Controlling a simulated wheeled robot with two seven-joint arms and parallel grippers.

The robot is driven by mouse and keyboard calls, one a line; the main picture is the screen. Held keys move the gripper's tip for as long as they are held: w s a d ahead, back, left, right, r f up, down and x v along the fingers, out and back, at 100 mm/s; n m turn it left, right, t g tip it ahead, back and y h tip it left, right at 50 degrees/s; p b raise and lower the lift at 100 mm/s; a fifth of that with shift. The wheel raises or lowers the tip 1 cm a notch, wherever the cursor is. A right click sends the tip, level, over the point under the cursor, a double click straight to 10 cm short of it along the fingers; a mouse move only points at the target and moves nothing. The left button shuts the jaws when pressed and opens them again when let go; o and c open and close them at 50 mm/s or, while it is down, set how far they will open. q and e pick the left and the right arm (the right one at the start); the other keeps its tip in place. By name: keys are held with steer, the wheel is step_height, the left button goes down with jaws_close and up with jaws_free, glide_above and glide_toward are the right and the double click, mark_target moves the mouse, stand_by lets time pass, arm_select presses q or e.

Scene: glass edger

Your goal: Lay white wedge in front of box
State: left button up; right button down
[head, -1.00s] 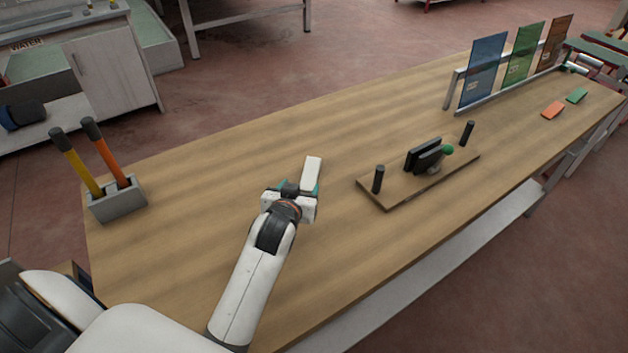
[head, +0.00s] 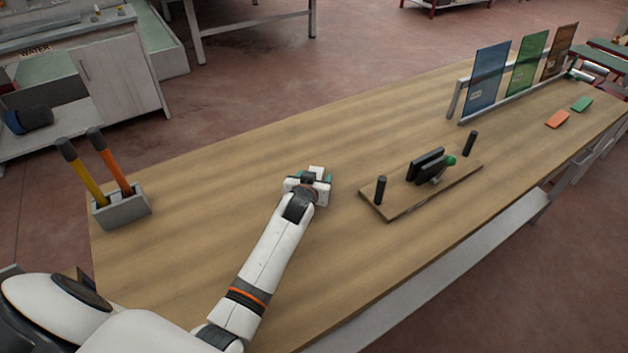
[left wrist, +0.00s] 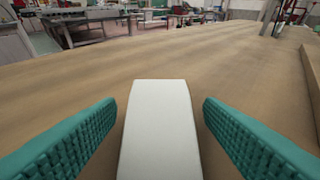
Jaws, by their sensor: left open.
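The white wedge (left wrist: 160,130) lies on the wooden table between the two teal fingers of my left gripper (left wrist: 160,112), with a gap on each side. In the head view only a small piece of the wedge (head: 316,169) shows past my left gripper (head: 314,179), which is open around it, low over the table. The wedge's near end is cut off in the wrist view. A grey open box (head: 122,209) with a yellow and an orange handle stands at the table's left end, apart from the gripper. My right gripper is not in view.
A wooden board (head: 404,205) with black posts and a dark clamp-like fixture (head: 428,166) sits right of the gripper. Blue (head: 486,80), green and brown panels stand in a rack at the far right. The table (head: 215,200) between box and gripper is clear.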

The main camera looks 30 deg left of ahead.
arm_select(q)
steer(key=c, duration=1.2)
step_height(320, 180, up, 10)
steer(key=shift+f, duration=0.1)
steer(key=s+d+r+m+h, duration=0.1)
steer(key=s+d, duration=0.3)
steer(key=s, duration=0.2)
steer(key=s+d+r+m+h, duration=0.1)
steer(key=s+d+r, duration=0.1)
steer(key=s+d, duration=0.2)
steer(key=s+d+r+m+h, duration=0.1)
steer(key=s+d, duration=0.3)
steer(key=s, duration=0.4)
steer(key=shift+r+t, duration=0.3)
steer(key=shift+r, duration=0.3)
